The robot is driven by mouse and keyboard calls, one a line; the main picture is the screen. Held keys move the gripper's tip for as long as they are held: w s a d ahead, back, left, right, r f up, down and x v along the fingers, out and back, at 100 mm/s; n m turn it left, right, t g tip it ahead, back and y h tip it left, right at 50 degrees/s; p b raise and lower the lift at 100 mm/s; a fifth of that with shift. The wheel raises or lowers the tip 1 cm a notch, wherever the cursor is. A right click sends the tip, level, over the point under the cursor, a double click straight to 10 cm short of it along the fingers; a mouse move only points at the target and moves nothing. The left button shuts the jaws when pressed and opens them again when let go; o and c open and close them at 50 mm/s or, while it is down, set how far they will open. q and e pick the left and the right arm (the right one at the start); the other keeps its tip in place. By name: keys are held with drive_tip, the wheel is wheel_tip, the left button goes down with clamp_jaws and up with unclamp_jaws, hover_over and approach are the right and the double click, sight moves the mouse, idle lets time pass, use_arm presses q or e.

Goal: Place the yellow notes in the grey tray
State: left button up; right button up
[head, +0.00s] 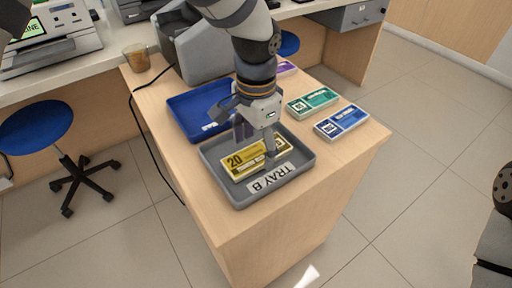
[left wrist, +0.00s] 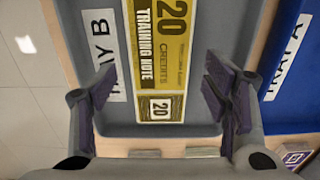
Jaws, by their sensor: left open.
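The yellow notes (head: 240,163), a banded bundle marked 20, lie in the grey tray (head: 240,203) labelled TRAY B. They also show in the left wrist view (left wrist: 160,60), lying on the floor of the grey tray (left wrist: 72,30). My left gripper (head: 256,146) is over the tray, just above the notes, with its fingers open. In the left wrist view the left gripper's fingers (left wrist: 160,92) are spread wide, with the end of the notes between and beyond them. They appear apart from the notes. My right gripper is not in view.
A blue tray (head: 178,108) sits beside the grey tray. Green notes (head: 313,102), blue notes (head: 341,121) and partly hidden purple notes (head: 286,68) lie on the counter to the right. A brown cup (head: 137,58) and a grey machine (head: 184,50) stand at the back.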

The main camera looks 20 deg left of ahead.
sight(256, 154)
use_arm(q)
wheel_tip(256, 154, up, 11)
drive_tip(key=p, duration=0.1)
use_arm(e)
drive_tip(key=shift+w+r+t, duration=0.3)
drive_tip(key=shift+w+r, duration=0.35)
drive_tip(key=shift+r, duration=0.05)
use_arm(q)
drive_tip(key=shift+f, duration=0.1)
